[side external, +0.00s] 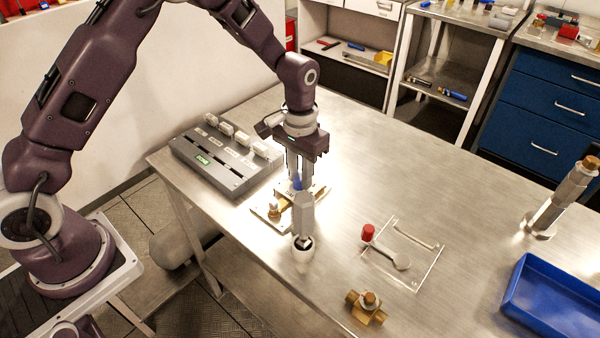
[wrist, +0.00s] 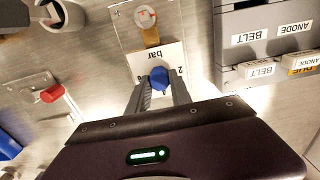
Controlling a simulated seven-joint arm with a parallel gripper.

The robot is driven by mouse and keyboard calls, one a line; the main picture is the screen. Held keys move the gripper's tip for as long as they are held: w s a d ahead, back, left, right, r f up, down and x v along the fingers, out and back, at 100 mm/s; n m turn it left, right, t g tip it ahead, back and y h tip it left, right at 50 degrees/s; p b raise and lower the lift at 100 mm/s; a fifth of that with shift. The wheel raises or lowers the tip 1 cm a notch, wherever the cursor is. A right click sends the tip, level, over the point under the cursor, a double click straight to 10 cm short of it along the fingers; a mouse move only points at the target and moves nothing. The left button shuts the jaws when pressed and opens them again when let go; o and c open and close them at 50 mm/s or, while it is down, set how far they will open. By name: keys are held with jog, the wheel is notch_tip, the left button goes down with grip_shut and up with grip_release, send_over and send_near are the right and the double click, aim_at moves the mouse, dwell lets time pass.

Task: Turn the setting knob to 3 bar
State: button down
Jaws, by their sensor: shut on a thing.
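The setting knob (wrist: 158,77) is blue and sits on a white dial plate (wrist: 170,55) marked "bar". The lettering appears upside down in the wrist view. A "2" shows right of the knob; a mark on its left is partly hidden, and I cannot read the knob's setting. My gripper (wrist: 160,90) is shut on the knob, one finger on each side. In the side view my gripper (side external: 298,172) points straight down over the plate (side external: 268,212), with a bit of the blue knob (side external: 297,183) showing between the fingers.
A grey upright cylinder (side external: 304,218) stands just in front of the plate. A grey labelled box (side external: 225,178) lies behind left. A clear panel with a red knob (side external: 368,232), a brass fitting (side external: 366,308), a blue tray (side external: 555,300) and a pipe stand (side external: 560,195) are rightward. The back-middle table is clear.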

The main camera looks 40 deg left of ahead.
aim_at(300, 175)
dwell(0.3)
jog(key=c, duration=1.2)
grip_release()
jog(key=shift+o, duration=0.2)
jog(key=shift+r, duration=0.1)
notch_tip(300, 175, up, 6)
jog(key=shift+f, duration=0.1)
jog(key=shift+r, duration=0.8)
jog(key=s+a+r+t, duration=0.3)
jog(key=s+r, duration=0.9)
jog(key=r, duration=0.3)
jog(key=s+a+r+t, duration=0.1)
jog(key=s+a+t, duration=0.1)
jog(key=s, duration=1.3)
jog(key=shift+s+r+t, duration=0.15)
jog(key=shift+s+t, duration=0.15)
jog(key=shift+s, duration=0.05)
